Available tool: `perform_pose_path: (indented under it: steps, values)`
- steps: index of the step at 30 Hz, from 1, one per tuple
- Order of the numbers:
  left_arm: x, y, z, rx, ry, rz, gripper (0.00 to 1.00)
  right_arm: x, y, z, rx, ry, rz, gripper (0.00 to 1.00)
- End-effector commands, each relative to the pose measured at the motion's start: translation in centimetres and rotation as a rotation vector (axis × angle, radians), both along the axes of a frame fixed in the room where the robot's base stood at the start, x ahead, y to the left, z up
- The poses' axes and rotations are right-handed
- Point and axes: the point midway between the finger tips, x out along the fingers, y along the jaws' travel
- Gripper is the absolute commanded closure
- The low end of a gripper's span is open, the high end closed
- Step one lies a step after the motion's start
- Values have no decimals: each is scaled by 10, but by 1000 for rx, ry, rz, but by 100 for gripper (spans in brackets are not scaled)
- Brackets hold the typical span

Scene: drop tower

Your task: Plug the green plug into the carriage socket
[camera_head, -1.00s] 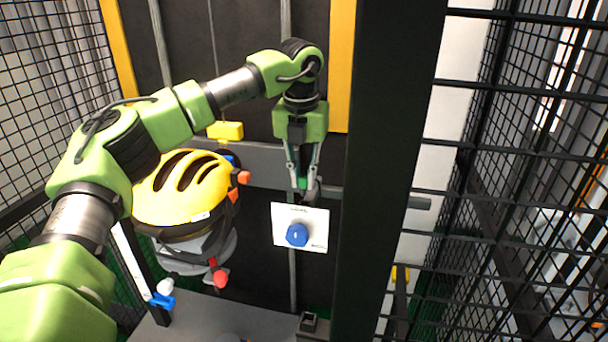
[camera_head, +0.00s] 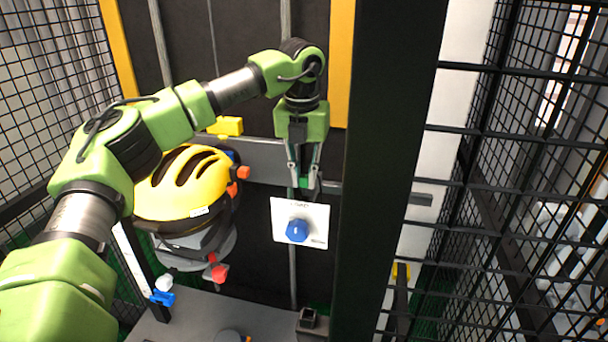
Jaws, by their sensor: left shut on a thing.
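My left gripper (camera_head: 303,181) hangs down in the middle of the picture, in front of the grey crossbar of the carriage (camera_head: 262,160). Its fingers are shut on the green plug (camera_head: 304,182), of which only a small green patch shows between the fingertips. A dark part sits just right of the tips; I cannot tell whether it belongs to the plug or the socket. I cannot make out the carriage socket clearly, nor whether the plug touches it. My right gripper is not in view.
A yellow helmet (camera_head: 185,184) sits on the carriage to the left. A white panel with a blue knob (camera_head: 298,230) is just below the gripper. A thick black post (camera_head: 385,170) stands close on the right, with mesh fencing (camera_head: 500,150) beyond. A grey base plate (camera_head: 200,320) lies below.

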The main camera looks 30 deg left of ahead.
Motion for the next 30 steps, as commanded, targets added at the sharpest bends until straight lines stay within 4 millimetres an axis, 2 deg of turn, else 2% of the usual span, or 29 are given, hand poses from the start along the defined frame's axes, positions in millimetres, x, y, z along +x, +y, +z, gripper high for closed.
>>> perform_pose_path:
  steps: [11, 30]
  values:
    - [0, 0, -5, 0, 0, 0, 97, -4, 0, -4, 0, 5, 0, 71]
    - [0, 0, -28, -2, 0, 0, 97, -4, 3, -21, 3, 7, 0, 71]
